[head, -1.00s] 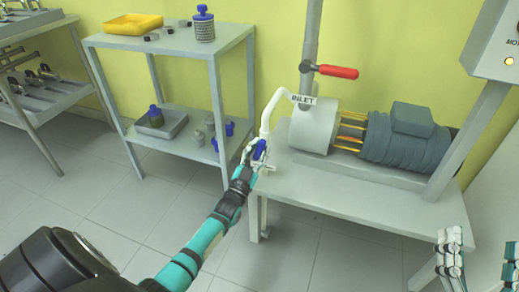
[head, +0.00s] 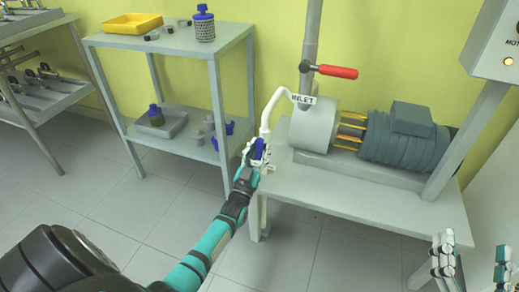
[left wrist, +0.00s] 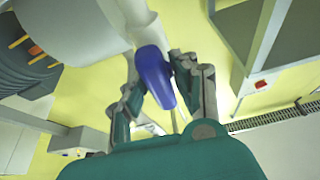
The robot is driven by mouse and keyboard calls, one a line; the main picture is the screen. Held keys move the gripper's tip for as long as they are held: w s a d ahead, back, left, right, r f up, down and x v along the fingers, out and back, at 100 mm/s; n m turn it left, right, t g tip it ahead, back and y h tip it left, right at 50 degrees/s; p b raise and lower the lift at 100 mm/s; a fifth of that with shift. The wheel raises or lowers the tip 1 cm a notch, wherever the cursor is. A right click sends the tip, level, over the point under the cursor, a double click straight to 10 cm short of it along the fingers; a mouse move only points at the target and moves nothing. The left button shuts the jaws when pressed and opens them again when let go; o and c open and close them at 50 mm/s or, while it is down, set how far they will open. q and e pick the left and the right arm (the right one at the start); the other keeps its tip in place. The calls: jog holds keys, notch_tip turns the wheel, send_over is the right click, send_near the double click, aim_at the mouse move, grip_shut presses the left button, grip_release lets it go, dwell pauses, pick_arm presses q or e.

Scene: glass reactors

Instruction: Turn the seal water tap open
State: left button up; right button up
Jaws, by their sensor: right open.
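The seal water tap has a blue handle (head: 260,149) at the front left corner of the pump bench, below a white pipe. My left gripper (head: 257,153) is at this handle. In the left wrist view the blue handle (left wrist: 155,75) lies between the two fingers of my left gripper (left wrist: 157,75). The right-hand finger is close against it; whether both fingers press on it I cannot tell. The tap body is mostly hidden by the gripper and pipe. My right gripper (head: 474,245) is open and empty at the bottom right, away from the tap.
The bench (head: 365,200) carries a white pump (head: 312,128) marked INLET and a blue-grey motor (head: 405,140). A red-handled valve (head: 337,71) sits on the vertical pipe. A grey shelf (head: 165,40) stands to the left with a yellow tray (head: 132,23). Floor in front is clear.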

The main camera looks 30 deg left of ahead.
pick_arm(q)
jog(key=o, duration=0.3)
jog(key=v, duration=1.2)
